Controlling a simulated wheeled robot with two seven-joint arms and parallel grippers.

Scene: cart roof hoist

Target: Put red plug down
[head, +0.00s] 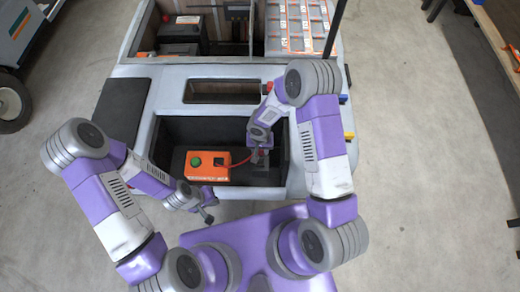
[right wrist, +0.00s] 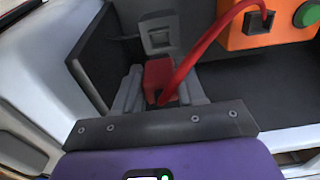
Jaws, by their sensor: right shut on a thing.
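The red plug (right wrist: 158,76) is between the fingers of my right gripper (right wrist: 160,88), which is shut on it. A red cable (right wrist: 208,48) curves from the plug up to the orange box (right wrist: 240,38). In the head view my right gripper (head: 260,158) is inside the dark front bay of the cart, to the right of the orange box (head: 214,177); the plug is largely hidden there.
The orange box has a green button (head: 196,162). A grey square fitting (right wrist: 158,38) is on the dark bay wall beyond the plug. The bay's pale rim (head: 225,118) surrounds it.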

